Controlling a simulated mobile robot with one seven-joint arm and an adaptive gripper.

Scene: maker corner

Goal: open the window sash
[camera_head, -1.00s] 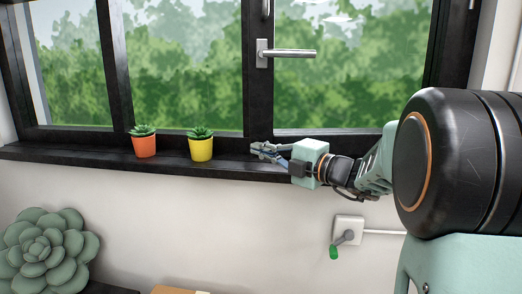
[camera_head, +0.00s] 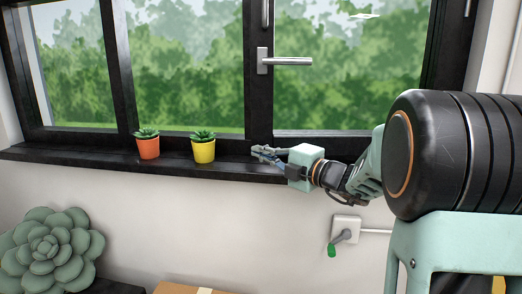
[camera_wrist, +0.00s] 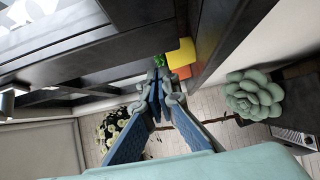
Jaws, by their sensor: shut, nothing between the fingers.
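The window sash (camera_head: 362,133) is the right-hand pane in a black frame, with green trees behind the glass. Its silver handle (camera_head: 290,61) lies level, pointing right, on the left stile of the sash. The sash looks closed against the frame. My gripper (camera_head: 257,151) is at the sill, below the handle and near the bottom left corner of the sash, pointing left. In the wrist view my gripper (camera_wrist: 158,88) has its fingertips close together, with nothing held between them. I cannot tell whether the fingers touch the frame.
On the black sill (camera_head: 105,159) stand an orange pot (camera_head: 148,149) and a yellow pot (camera_head: 204,152) with succulents, just left of my gripper. A large succulent (camera_head: 50,252) is at lower left.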

